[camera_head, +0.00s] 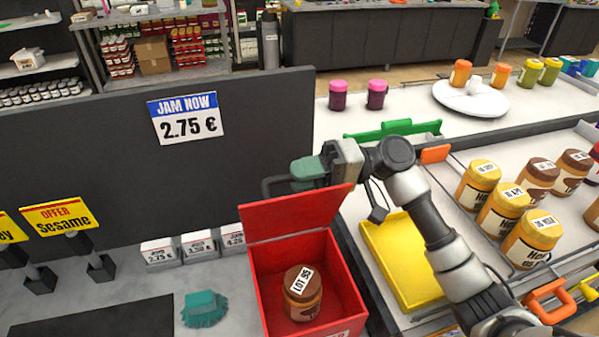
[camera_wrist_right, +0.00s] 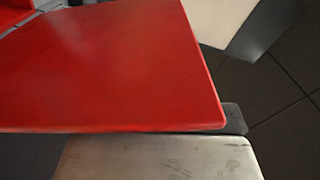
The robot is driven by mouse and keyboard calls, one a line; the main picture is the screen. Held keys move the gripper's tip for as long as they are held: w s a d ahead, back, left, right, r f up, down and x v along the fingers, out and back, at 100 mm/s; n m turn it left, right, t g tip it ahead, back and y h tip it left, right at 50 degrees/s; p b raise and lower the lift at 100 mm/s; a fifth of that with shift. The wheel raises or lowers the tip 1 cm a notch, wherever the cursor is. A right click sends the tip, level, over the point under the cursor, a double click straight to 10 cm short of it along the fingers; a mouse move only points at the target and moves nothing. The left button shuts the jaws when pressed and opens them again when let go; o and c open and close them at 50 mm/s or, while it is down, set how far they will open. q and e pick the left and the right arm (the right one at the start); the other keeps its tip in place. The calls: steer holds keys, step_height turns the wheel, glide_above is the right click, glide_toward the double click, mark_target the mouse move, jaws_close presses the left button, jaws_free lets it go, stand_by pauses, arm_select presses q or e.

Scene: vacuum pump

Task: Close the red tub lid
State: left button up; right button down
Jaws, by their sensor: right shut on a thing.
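The red tub (camera_head: 361,300) stands at the lower middle of the head view with its top open. Its red lid (camera_head: 290,214) stands raised at the back edge, leaning slightly backward. A brown-lidded jar (camera_head: 303,295) with a white label sits inside the tub. My right gripper (camera_head: 300,183) is at the lid's upper edge, shut on the lid. In the right wrist view the lid (camera_wrist_right: 110,70) fills the upper left, with a metal finger (camera_wrist_right: 160,158) along its lower edge and a dark part behind it. My left gripper is not in view.
A dark panel with a jam price sign (camera_head: 188,117) stands behind on the left. A teal brush (camera_head: 204,309) lies left of the tub. A yellow tray (camera_head: 402,262) and several labelled jars (camera_head: 532,238) are on the right. The white counter holds two pink-lidded jars (camera_head: 377,94).

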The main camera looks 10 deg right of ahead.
steer(key=shift+s, duration=0.25)
steer(key=c, duration=1.2)
jaws_free()
steer(key=shift+c, duration=0.2)
steer(key=shift+o, duration=0.7)
steer(key=shift+s, duration=0.2)
steer(key=shift+w, duration=0.1)
steer(key=shift+d+f, duration=0.1)
steer(key=shift+d, duration=0.2)
steer(key=d+b, duration=0.4)
steer(key=d, duration=0.6)
steer(key=shift+d, duration=0.15)
